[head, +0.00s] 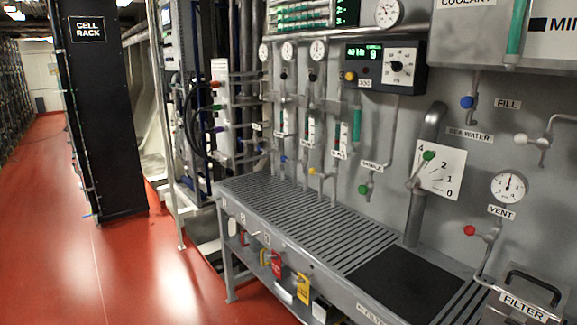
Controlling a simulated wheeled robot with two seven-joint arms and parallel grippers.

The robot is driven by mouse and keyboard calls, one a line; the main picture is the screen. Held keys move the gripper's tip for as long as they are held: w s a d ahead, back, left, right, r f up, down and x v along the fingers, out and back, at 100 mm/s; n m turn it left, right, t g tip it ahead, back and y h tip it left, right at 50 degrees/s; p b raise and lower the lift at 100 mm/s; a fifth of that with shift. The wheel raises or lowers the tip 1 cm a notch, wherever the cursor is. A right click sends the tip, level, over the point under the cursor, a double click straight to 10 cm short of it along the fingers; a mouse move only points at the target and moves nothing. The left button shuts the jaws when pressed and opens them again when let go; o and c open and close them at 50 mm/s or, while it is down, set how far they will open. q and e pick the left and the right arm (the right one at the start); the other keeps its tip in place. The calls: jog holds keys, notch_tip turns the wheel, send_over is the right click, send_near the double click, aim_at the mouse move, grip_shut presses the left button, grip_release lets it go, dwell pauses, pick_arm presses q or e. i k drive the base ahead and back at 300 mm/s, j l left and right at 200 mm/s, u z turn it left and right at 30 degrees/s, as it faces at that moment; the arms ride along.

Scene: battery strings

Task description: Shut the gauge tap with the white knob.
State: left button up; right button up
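A row of small round white gauges stands on thin pipes on the grey panel, with a left gauge (263,52), a middle gauge (288,50) and a right gauge (318,50). Small taps sit on the pipes below them. The tap under the right gauge has a dark knob (311,78). These knobs are too small to tell whether the taps are open. Another white knob (520,139) is on a pipe at the far right, below the FILL label. Neither gripper is in view.
A slatted bench (290,222) runs along the panel's foot, with a black mat (405,285) at its right. A filter box (525,305) stands front right. A black cell rack (105,120) stands left. Red floor (150,265) is clear before the bench.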

aim_at(521, 139)
jog(key=z, duration=1.65)
